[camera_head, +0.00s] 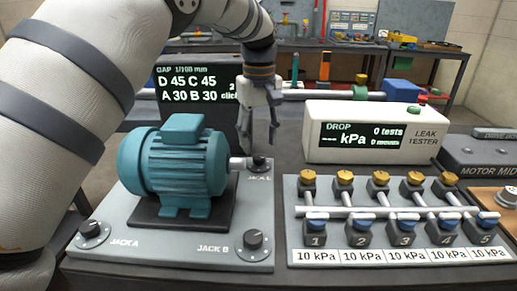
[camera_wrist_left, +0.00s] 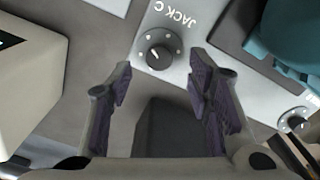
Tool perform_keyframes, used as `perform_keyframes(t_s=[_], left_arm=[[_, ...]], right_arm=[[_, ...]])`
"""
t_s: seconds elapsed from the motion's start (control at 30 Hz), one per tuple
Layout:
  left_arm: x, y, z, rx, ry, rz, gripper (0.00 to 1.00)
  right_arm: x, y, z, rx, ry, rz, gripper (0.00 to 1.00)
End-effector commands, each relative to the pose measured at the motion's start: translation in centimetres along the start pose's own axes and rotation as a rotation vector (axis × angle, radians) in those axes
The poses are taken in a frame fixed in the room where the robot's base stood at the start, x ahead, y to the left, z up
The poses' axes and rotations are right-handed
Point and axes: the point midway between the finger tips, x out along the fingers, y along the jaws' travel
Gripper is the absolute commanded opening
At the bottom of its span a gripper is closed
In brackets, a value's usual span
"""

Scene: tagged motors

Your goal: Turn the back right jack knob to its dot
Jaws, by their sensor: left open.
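The back right jack knob (camera_head: 258,162) is a small black knob on the grey base plate (camera_head: 190,245), behind the motor shaft's end. In the left wrist view this knob (camera_wrist_left: 158,52) sits on a round dial with small dots beside the upside-down label JACK C. A pale pointer mark shows on it; which dot is the target I cannot tell. My left gripper (camera_head: 260,135) points down above the knob, open. In the left wrist view its purple-padded fingers (camera_wrist_left: 161,85) stand apart, with the knob ahead between them and not gripped. My right gripper is not in view.
A teal motor (camera_head: 185,165) stands on the plate, left of the knob. The jack A knob (camera_head: 90,229) and jack B knob (camera_head: 253,239) are at the front corners. A black gap display (camera_head: 195,95) stands behind, a white leak tester (camera_head: 375,130) to the right, a valve manifold (camera_head: 390,215) front right.

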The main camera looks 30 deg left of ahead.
Motion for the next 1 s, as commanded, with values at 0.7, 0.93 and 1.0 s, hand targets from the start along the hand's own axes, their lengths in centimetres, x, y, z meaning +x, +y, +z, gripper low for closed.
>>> perform_keyframes(t_s=[0.7, 0.93, 1.0], left_arm=[[4.0, 0.0, 0.0, -0.001, 0.001, 0.001, 0.05], [3.9, 0.0, 0.0, 0.004, 0.001, 0.001, 0.0], [3.9, 0.0, 0.0, 0.016, 0.001, 0.001, 0.0]], right_arm=[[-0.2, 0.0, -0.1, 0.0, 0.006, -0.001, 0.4], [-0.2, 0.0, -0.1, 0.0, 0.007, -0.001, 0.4], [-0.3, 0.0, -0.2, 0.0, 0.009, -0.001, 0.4]])
